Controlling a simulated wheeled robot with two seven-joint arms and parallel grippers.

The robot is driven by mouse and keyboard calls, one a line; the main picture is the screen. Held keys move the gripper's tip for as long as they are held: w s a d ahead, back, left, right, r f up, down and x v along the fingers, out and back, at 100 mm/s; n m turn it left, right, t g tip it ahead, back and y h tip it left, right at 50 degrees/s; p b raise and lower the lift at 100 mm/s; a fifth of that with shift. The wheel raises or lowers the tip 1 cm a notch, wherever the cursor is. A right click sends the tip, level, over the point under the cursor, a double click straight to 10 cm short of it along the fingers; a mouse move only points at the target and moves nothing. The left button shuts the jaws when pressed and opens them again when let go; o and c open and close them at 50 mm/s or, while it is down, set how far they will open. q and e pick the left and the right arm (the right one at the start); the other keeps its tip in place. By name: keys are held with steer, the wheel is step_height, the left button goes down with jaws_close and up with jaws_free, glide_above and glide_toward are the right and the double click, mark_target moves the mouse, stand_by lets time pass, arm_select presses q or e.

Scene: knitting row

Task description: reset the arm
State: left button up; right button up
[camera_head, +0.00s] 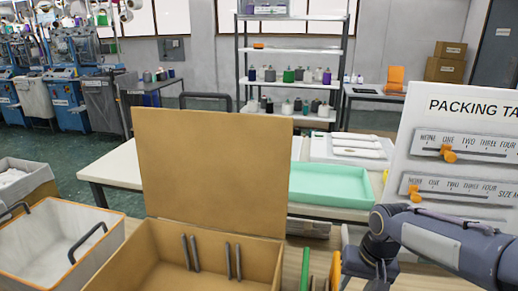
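My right arm (445,243) comes in from the right edge. It bends at a dark joint (380,247) near the bottom, and its gripper is not visible. My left arm and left gripper are not in view. An open cardboard box (150,262) stands in front at the bottom, its tall flap (212,160) upright behind it. Two pairs of dark upright bars (233,261) show inside the box.
A grey bin (40,222) stands left of the box. A mint tray (330,183) lies on the table behind. A white slider board (455,160) rises at right, close behind my arm. A green strip (305,268) and an orange piece (335,270) show at the bottom.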

steer(key=s+a+r+t+y, duration=0.1)
steer(key=s+r+t, duration=0.1)
steer(key=s, duration=0.7)
steer(key=s+a+r+n+t+y+p, duration=0.1)
steer(key=s+a+r+t, duration=0.1)
steer(key=s, duration=0.8)
steer(key=shift+r, duration=0.4)
steer(key=shift+a, duration=0.1)
